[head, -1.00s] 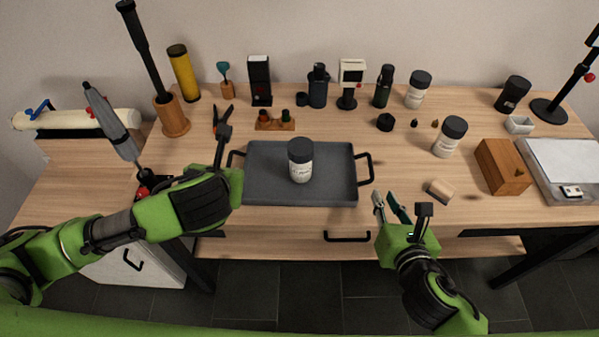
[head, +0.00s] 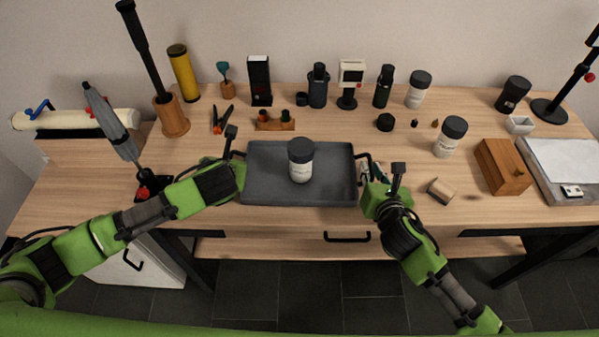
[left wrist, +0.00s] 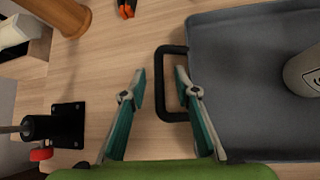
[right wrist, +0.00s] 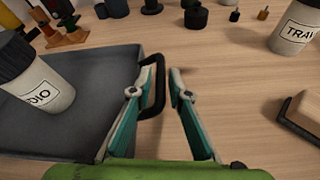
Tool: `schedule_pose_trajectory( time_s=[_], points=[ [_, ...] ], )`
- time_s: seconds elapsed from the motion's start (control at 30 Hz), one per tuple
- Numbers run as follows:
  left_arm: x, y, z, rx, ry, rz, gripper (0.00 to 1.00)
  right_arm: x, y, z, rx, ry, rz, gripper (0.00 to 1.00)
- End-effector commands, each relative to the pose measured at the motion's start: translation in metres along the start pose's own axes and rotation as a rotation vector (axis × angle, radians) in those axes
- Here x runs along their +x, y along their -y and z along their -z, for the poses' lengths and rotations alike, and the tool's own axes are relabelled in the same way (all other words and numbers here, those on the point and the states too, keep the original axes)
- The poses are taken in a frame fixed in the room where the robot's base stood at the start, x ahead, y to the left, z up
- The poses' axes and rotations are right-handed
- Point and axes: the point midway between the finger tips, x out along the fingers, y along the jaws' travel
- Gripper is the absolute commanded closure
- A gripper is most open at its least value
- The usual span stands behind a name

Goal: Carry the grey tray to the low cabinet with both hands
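The grey tray (head: 262,183) lies on the wooden table with a dark-lidded white jar (head: 301,162) standing on it. It has a black handle at each end. In the left wrist view, my left gripper (left wrist: 160,82) is open, its fingers on either side of the left handle (left wrist: 165,100). In the right wrist view, my right gripper (right wrist: 161,78) is open, its fingers on either side of the right handle (right wrist: 158,98). In the head view, my right gripper (head: 370,170) is beside the tray's right end; my left fingers are hidden behind the arm.
A brush or sanding block (head: 440,191) and a wooden box (head: 503,167) stand right of the tray. A wooden rack (head: 275,121) and red-black pliers (head: 222,120) lie behind it. A tool on a black stand (head: 150,183) is near my left arm. A white cabinet (head: 135,265) is low at left.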

Motion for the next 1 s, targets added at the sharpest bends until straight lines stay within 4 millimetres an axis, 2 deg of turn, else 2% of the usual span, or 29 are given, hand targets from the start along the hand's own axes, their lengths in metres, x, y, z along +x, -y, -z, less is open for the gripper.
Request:
schedule_pose_trajectory(
  time_s=[0.33,0.4,0.43,0.47,0.83,1.0],
  points=[
    [0.003,0.0,0.0,0.0,0.0,0.0,0.72,0.003,0.0,0.0,0.001,0.0,0.0,0.83],
    [0.003,0.0,0.0,0.0,0.0,0.0,0.9,0.003,0.0,0.0,0.0,0.0,0.0,1.0],
    [0.003,0.0,0.0,0.0,0.0,0.0,0.98,0.003,0.0,0.0,0.0,0.0,0.0,1.0],
    [0.003,0.0,0.0,0.0,0.0,0.0,1.0,0.003,0.0,0.0,0.0,0.0,0.0,1.0],
    [0.001,0.0,-0.003,0.0,0.003,0.0,1.0,0.002,-0.001,-0.002,-0.001,0.002,-0.001,1.0],
    [-0.005,-0.002,-0.009,0.001,0.003,0.0,1.0,-0.001,-0.002,-0.011,-0.002,0.002,-0.001,1.0]
  ],
)
